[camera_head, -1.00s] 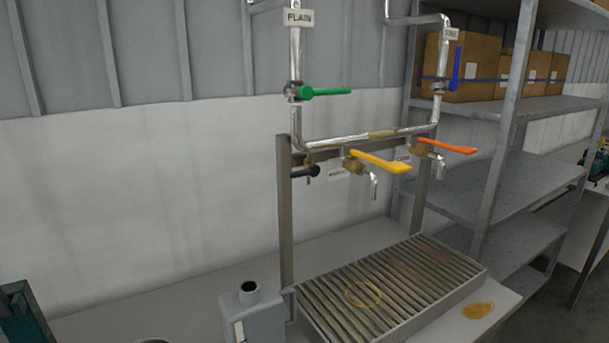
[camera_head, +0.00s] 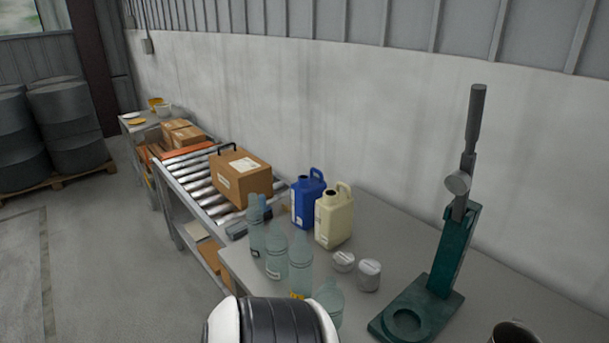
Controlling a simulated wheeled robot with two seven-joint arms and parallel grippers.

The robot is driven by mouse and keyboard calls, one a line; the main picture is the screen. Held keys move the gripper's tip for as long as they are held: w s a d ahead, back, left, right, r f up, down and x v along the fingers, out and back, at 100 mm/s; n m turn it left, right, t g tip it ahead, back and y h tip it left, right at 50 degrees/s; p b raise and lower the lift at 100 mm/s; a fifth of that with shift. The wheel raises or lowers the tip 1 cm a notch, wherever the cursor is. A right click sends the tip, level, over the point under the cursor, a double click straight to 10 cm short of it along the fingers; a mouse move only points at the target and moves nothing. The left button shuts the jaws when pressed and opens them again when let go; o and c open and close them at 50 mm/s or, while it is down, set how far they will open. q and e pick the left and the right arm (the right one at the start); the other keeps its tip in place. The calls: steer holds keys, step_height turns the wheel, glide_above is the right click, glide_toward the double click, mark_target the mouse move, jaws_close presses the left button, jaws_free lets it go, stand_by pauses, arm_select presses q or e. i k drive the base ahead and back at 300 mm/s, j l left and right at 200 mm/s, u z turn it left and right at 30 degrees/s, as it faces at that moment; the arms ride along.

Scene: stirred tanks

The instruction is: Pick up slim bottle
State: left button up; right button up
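Several translucent blue-green bottles stand upright in a row on the grey table, left of its middle. The leftmost bottle (camera_head: 256,232) is tall and narrow. Another narrow bottle (camera_head: 276,257) with a pale label is in front of it, and a third bottle (camera_head: 300,268) with a yellow mark is to its right. A nearer, rounder bottle (camera_head: 331,302) is partly hidden at its lower left by a white and black part of my arm. I cannot tell which one is the slim bottle. Neither of my grippers is in view.
A blue jug (camera_head: 306,201) and a cream jug (camera_head: 334,217) stand behind the bottles. Two small white tubs (camera_head: 368,275) and a green lever press (camera_head: 453,250) are to the right. A cardboard box (camera_head: 240,178) sits on the roller conveyor (camera_head: 185,178).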

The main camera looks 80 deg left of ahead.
mark_target(254, 213)
steer(key=u, duration=2.8)
